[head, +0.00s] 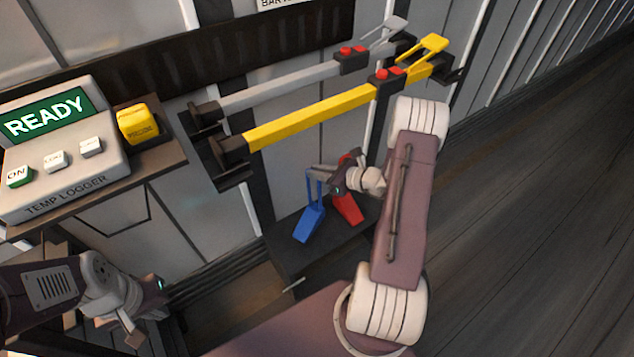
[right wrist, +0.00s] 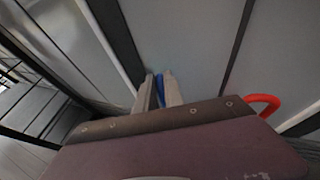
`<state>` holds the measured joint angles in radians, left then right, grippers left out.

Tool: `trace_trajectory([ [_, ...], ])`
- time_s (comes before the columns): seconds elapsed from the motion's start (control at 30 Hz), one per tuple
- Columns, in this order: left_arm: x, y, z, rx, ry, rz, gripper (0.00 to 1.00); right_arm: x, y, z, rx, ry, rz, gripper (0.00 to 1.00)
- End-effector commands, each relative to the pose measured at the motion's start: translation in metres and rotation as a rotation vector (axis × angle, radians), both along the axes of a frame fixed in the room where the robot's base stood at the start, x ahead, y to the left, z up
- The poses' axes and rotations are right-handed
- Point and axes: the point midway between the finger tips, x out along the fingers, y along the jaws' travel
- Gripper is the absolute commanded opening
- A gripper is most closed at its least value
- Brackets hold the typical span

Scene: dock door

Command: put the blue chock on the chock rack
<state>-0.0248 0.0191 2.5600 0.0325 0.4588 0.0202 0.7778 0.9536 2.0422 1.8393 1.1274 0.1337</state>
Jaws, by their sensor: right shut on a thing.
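The blue chock (head: 309,224) has a wedge-shaped body and an upright blue handle. My right gripper (head: 317,173) is shut on its handle. In the right wrist view, a strip of the blue chock (right wrist: 159,88) shows between the fingertips of my right gripper (right wrist: 158,80). A dark shelf low against the wall, which looks like the chock rack (head: 292,262), is below the chock. I cannot tell whether the chock touches it. My left gripper (head: 138,325) is at the lower left, far from the chock, and its finger opening is unclear.
A red chock (head: 347,208) stands just right of the blue one; its red handle (right wrist: 265,101) shows in the right wrist view. Yellow (head: 310,115) and grey (head: 280,86) bars hang above. The temp logger (head: 65,150) is on a ledge at left. Open floor (head: 540,230) lies right.

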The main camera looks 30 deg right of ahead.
Motion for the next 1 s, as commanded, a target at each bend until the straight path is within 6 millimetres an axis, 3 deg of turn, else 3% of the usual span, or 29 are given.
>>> trace_trajectory([
  [0.17, 0.000, 0.000, -0.003, 0.000, 0.000, 0.000, 0.00, 0.001, 0.000, -0.006, 0.002, -0.002, 0.000, 0.00],
  [0.37, 0.000, 0.000, -0.018, 0.000, 0.000, 0.000, 0.00, 0.000, 0.000, -0.039, 0.003, -0.002, 0.001, 0.00],
  [0.57, 0.000, 0.000, -0.016, 0.000, 0.000, 0.000, 0.00, 0.000, 0.001, -0.040, 0.001, -0.001, 0.001, 0.00],
  [0.6, 0.000, 0.000, -0.016, 0.000, 0.000, 0.000, 0.00, -0.001, 0.001, -0.041, 0.001, 0.003, 0.001, 0.18],
  [0.67, 0.000, 0.000, -0.016, 0.000, 0.000, 0.000, 0.00, 0.000, 0.001, -0.041, 0.001, 0.002, 0.001, 0.34],
  [1.0, 0.000, 0.000, -0.015, 0.000, 0.000, 0.000, 0.00, -0.002, -0.001, -0.039, 0.001, 0.000, 0.000, 0.34],
])
